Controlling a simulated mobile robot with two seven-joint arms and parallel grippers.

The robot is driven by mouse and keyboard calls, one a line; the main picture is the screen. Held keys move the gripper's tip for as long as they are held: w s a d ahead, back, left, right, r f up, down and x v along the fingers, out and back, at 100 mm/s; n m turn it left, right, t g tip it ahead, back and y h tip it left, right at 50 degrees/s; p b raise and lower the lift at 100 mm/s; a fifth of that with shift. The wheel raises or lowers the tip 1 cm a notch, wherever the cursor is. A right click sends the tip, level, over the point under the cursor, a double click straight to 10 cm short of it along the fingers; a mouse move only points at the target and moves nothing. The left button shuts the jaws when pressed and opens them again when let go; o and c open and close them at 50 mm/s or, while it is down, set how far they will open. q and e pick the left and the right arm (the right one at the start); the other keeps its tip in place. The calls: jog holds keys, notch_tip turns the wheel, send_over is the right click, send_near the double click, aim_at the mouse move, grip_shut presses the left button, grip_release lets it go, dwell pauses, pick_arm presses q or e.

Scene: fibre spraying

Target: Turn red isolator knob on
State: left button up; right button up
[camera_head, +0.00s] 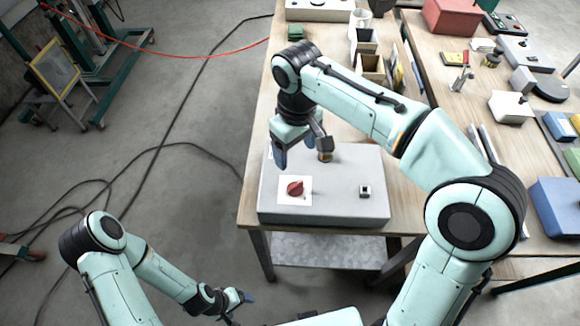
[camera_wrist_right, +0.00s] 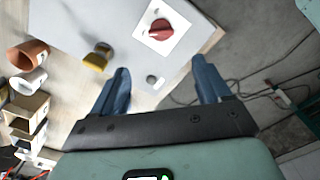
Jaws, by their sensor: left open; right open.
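The red isolator knob (camera_head: 295,188) sits on a white square plate on top of a grey box (camera_head: 330,208) near the table's front left corner. It also shows in the right wrist view (camera_wrist_right: 160,29), beyond the fingertips. My right gripper (camera_head: 298,150) is above the back left part of the box, behind the knob and apart from it. In the right wrist view its two blue fingers (camera_wrist_right: 162,80) are spread and empty. My left gripper (camera_head: 240,298) is low at the front, away from the table, and looks empty.
Wooden bins (camera_head: 370,68) and a white mug (camera_head: 360,18) stand farther back. Cables lie on the floor left of the table.

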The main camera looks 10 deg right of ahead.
aim_at(295, 184)
jog(key=f, duration=0.4)
jog(key=f+b, duration=0.1)
jog(key=f, duration=0.3)
jog(key=f+b, duration=0.1)
jog(key=f, duration=0.3)
jog(key=shift+s, duration=0.4)
jog(key=shift+w+f, duration=0.1)
jog(key=shift+f, duration=0.4)
pick_arm(q)
jog(key=s+f, duration=0.2)
jog(key=shift+s+f, duration=0.4)
pick_arm(e)
jog(key=c, duration=1)
